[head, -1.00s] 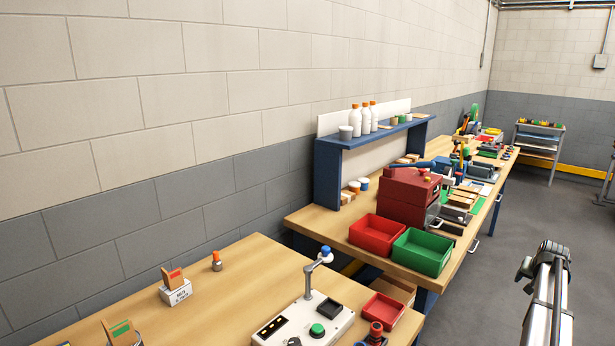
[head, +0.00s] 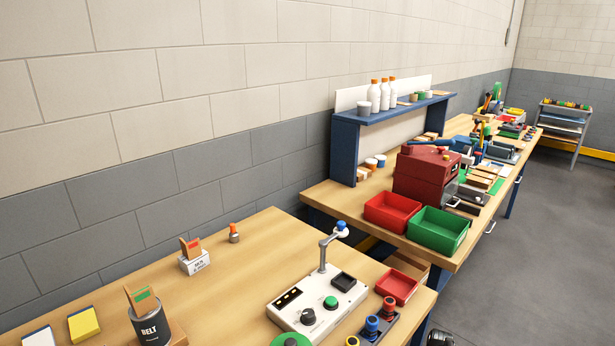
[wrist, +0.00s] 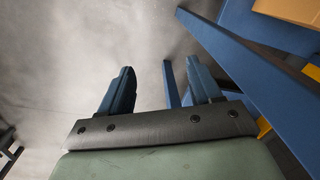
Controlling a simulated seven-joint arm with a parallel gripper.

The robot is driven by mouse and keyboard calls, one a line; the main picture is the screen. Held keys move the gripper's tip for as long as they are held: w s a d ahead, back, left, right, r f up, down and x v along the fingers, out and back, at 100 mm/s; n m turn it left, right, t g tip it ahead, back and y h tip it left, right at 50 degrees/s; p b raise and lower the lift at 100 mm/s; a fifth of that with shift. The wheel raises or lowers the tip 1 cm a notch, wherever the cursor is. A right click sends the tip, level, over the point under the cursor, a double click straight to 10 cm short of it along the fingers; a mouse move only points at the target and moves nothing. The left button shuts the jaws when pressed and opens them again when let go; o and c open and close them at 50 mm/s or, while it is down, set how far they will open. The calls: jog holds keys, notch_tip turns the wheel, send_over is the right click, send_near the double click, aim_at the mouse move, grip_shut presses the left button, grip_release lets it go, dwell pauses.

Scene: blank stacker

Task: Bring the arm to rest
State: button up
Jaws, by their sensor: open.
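My gripper (wrist: 161,88) shows in the wrist view with its two dark blue fingers apart and nothing between them. It hangs over the grey floor (wrist: 75,45), beside the blue bench legs and frame (wrist: 230,62) on the right of that view. In the head view the gripper itself is out of sight; only a small dark piece of my arm shows at the bottom edge, right of the near bench (head: 235,265).
The near bench carries a white control box (head: 318,308), a small red tray (head: 397,287) and a dark BELT cup (head: 150,326). The far bench holds a red bin (head: 391,212), a green bin (head: 438,231) and a red machine (head: 425,180). Open floor (head: 540,250) lies to the right.

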jog(key=s+a+f+n+g, duration=0.1)
jog(key=s+a+f+g, duration=0.15)
jog(key=s+a, duration=0.5)
jog(key=s+a+f+n+g, duration=0.1)
jog(key=s+a+f, duration=0.3)
jog(key=s+a, duration=0.35)
jog(key=s+a+f+n+g, duration=0.1)
jog(key=s+a, duration=0.2)
jog(key=s, duration=0.6)
jog(key=s+a+f+n+g, duration=0.1)
jog(key=s+a, duration=0.3)
jog(key=s, duration=0.5)
jog(key=shift+s+g, duration=0.3)
jog(key=shift+g, duration=0.25)
